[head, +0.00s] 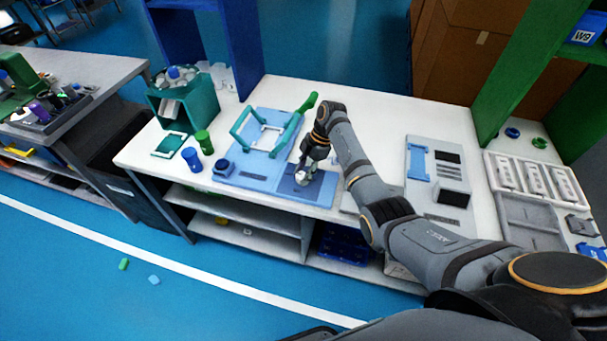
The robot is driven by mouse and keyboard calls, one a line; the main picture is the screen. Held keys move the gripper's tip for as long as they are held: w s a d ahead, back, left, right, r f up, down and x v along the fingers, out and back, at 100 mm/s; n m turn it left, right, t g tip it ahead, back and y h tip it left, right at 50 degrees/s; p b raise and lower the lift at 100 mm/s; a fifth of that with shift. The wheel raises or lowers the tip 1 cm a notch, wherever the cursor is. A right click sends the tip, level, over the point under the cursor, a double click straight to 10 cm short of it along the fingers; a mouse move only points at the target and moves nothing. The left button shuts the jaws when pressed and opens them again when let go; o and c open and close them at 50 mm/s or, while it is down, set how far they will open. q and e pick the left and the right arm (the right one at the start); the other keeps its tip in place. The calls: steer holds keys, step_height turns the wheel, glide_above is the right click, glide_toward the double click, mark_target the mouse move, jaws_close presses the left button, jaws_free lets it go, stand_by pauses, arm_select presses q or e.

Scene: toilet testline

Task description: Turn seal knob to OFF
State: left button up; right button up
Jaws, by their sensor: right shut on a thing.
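A light blue test fixture (262,166) lies on the white table, with a teal clamp frame (285,138) and a green handle (307,103) on it. A darker blue panel (322,190) forms its front right part. My right gripper (303,177) points down at this panel and is shut on a small part there, which I take to be the seal knob. The fingers hide most of that part, and its pointer and any OFF mark cannot be read. My left gripper is not in view.
A dark blue round piece (223,168) sits at the fixture's left corner. A blue cup (192,159) and a green cup (204,142) stand left of it, near a teal bin (185,103). A grey panel (438,185) and a grey tray (528,215) lie to the right.

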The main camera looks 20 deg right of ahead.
steer(key=shift+n, duration=0.4)
steer(key=o, duration=1.2)
steer(key=shift+c, duration=0.2)
steer(key=shift+r, duration=0.1)
steer(key=v, duration=1.1)
steer(key=shift+w+r, duration=0.25)
steer(key=shift+r, duration=0.15)
steer(key=shift+d, duration=0.1)
